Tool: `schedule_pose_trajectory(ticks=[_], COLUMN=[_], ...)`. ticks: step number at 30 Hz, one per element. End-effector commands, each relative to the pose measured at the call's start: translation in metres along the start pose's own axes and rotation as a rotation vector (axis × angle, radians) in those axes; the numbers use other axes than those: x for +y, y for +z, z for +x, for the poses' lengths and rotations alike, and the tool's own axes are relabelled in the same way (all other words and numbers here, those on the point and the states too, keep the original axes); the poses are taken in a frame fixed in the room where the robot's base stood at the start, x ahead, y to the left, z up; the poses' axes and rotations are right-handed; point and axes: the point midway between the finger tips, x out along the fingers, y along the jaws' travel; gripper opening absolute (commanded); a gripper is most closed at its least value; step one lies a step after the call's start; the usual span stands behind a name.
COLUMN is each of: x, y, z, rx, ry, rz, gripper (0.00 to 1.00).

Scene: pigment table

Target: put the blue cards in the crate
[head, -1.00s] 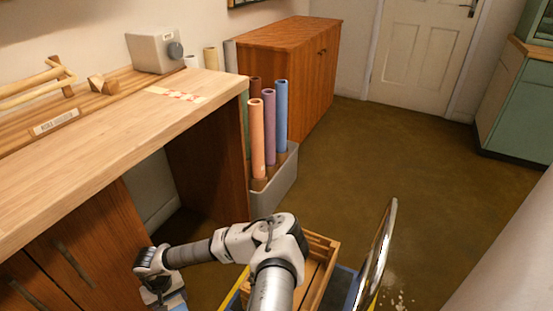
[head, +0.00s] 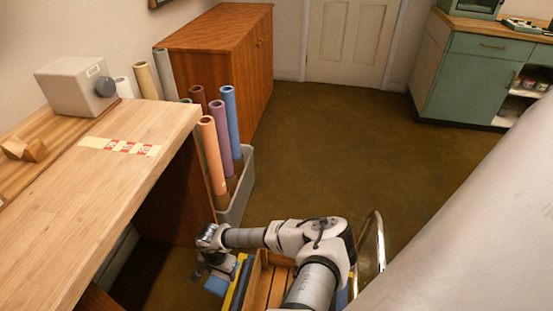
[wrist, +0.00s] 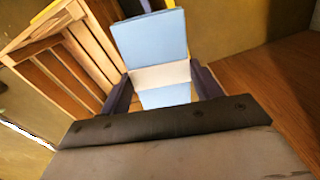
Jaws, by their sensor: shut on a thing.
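My gripper (head: 207,268) is low beside the end of the wooden bench, just left of the crate. It is shut on the blue cards (head: 216,286), which look light blue and hang at its tip. In the wrist view the blue cards (wrist: 150,38) stand between the two dark fingers, with a pale band across them. The crate (head: 257,283) is made of light wooden slats. My arm hides part of it in the head view. In the wrist view the crate (wrist: 62,62) is at the upper left, apart from the cards.
The wooden bench (head: 95,190) fills the left, with a strip of red-marked labels and a grey box (head: 75,88) on it. A grey bin (head: 240,190) of coloured rolls stands beyond its end. A wooden cabinet stands behind. The brown floor (head: 330,150) is open toward the door.

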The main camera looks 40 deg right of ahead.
Motion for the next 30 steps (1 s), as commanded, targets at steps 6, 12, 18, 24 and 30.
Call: schedule_pose_trajectory(ticks=[6,12,18,24,30], x=[0.106,0.172,0.196,0.199,0.198], y=[-0.035,-0.039,-0.038,-0.037,-0.038], z=[-0.002,0.005,0.013,0.046,0.080], rx=[-0.003,-0.005,-0.005,-0.004,-0.005], ry=[0.002,0.002,-0.001,0.000,-0.001], rz=[0.716,1.189,1.385,1.403,1.402], gripper=[0.36,0.36,0.36,0.36,0.36])
